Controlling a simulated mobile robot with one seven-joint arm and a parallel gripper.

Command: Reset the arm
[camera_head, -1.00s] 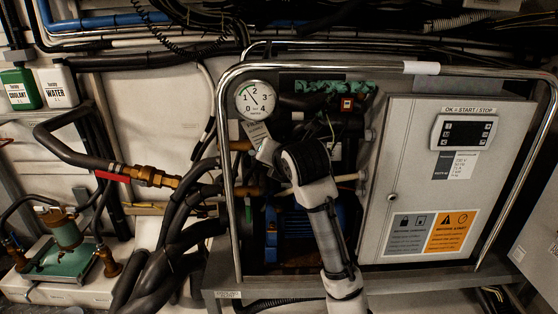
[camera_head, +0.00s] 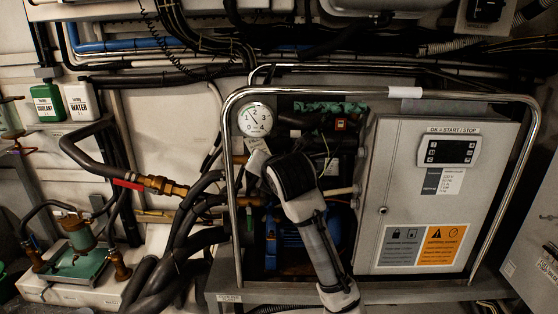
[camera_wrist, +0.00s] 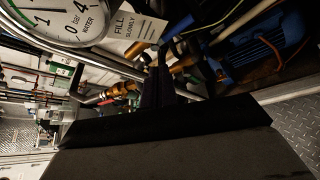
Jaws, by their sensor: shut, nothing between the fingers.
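My arm reaches up from the bottom middle in the head view, its black wrist in front of the open pump bay of the chiller frame. My gripper (camera_wrist: 160,88) shows in the wrist view as two dark fingers close together, shut with nothing between them. In the head view its tips are mostly hidden behind the wrist. The round water gauge (camera_head: 255,119) is just up and left of my wrist; it also shows at the upper left of the wrist view (camera_wrist: 62,16). A "fill slowly" tag (camera_wrist: 132,24) hangs beside it.
A tubular metal frame (camera_head: 230,200) surrounds the bay. The grey control cabinet (camera_head: 395,190) with its display (camera_head: 448,151) stands right of my arm. Black hoses (camera_head: 190,225) and a brass fitting (camera_head: 165,186) lie left.

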